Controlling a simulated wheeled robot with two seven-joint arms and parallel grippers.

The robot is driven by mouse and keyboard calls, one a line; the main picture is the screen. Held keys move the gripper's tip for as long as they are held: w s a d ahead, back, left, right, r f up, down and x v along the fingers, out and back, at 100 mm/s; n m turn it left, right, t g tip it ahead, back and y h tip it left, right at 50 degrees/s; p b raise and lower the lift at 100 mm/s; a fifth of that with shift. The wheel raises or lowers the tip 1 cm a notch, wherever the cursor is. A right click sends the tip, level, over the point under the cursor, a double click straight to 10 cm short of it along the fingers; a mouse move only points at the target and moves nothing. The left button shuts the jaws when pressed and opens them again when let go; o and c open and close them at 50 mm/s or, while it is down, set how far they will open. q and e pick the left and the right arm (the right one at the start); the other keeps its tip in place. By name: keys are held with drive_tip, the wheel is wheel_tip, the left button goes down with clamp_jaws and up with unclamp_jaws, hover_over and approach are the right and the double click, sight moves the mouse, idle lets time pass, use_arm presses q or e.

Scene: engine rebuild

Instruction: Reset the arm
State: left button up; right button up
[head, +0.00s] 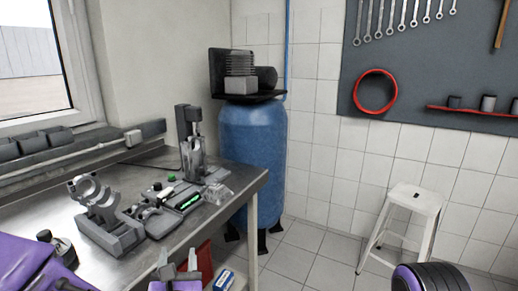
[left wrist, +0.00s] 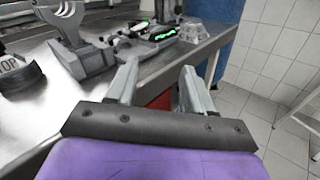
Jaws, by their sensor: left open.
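My left gripper (head: 177,268) is at the bottom of the head view, in front of the workbench's front edge. In the left wrist view the two fingers of the left gripper (left wrist: 158,82) stand apart with nothing between them. The purple part of my left arm (head: 22,262) comes in at the lower left. A purple and dark part of my right arm (head: 430,279) shows at the lower right, but its gripper is out of view.
The steel workbench (head: 245,177) holds a grey fixture with rings (head: 105,222), a tray with green-lit parts (head: 180,203), a stand (head: 190,145) and a clear box (head: 217,193). A blue tank (head: 255,150) stands behind. A white stool (head: 412,197) is at right, with open floor before it.

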use_arm(q)
drive_tip(key=s+a+f+m+g+h, duration=0.1)
drive_tip(key=s+a+f+m+g, duration=0.15)
drive_tip(key=f+m, duration=0.85)
drive_tip(key=s+a+f+m+g+h, duration=0.15)
drive_tip(key=s+f+m+g, duration=0.25)
drive_tip(key=f+m, duration=0.7)
drive_tip(key=s+a+f+m+g, duration=0.3)
drive_tip(key=s+f, duration=0.4)
drive_tip(key=s, duration=0.4)
drive_tip(key=s+a+f+m+g+y, duration=0.1)
drive_tip(key=s+a+f+m+g, duration=0.3)
drive_tip(key=s+f, duration=0.4)
drive_tip(key=s+a, duration=0.1)
drive_tip(key=s, duration=0.2)
drive_tip(key=shift+s+a+m, duration=0.25)
drive_tip(key=shift+s+m, duration=0.05)
drive_tip(key=shift+s, duration=0.05)
